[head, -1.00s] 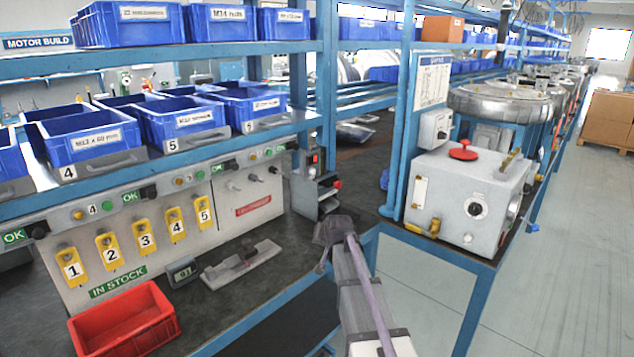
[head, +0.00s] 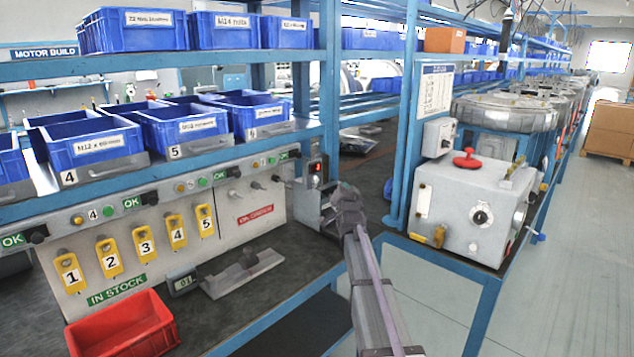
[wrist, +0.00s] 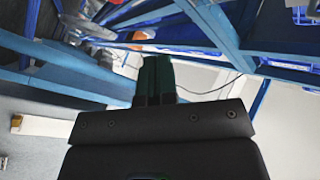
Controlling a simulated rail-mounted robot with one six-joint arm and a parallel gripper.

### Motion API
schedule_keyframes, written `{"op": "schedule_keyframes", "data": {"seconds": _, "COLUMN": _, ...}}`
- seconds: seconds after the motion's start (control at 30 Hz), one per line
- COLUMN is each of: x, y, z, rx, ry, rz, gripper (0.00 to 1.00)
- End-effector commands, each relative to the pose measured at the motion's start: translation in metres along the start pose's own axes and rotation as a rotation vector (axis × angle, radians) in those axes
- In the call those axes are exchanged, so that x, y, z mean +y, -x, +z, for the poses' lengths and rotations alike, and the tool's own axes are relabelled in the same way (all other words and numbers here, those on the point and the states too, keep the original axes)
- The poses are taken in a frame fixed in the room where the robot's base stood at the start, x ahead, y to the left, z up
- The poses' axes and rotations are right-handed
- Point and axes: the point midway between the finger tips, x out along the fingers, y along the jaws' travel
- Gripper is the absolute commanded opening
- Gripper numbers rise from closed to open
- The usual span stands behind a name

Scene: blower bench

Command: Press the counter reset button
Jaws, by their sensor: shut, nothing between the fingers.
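A small dark box with a red-lit face (head: 316,170) is mounted at the right end of the grey panel, on the blue post's left side. A grey bracket stands below it. The red button seen beside this box earlier is hidden behind my gripper (head: 347,190) now. My gripper is in front of and just right of the box; I cannot tell whether it touches anything. In the wrist view, my gripper's fingers (wrist: 157,66) are together and empty. A small display unit (head: 183,283) reading about "01" stands on the bench left of the grey fixture.
A grey fixture (head: 243,273) and a red bin (head: 122,325) are on the bench. Blue bins (head: 97,142) fill the shelf above. A blue post (head: 330,100) rises close to my gripper. A grey test box (head: 470,205) with a red knob stands right.

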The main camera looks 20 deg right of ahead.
Motion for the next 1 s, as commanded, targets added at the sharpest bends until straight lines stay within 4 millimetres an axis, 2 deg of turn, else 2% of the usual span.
{"op": "schedule_keyframes", "data": {"seconds": 0.6, "x": -0.039, "y": -0.055, "z": 0.040, "rx": -0.001, "ry": 0.000, "rz": 0.000, "gripper": 0.00}}
{"op": "schedule_keyframes", "data": {"seconds": 1.0, "x": -0.043, "y": -0.060, "z": 0.044, "rx": -0.001, "ry": 0.001, "rz": 0.001, "gripper": 0.00}}
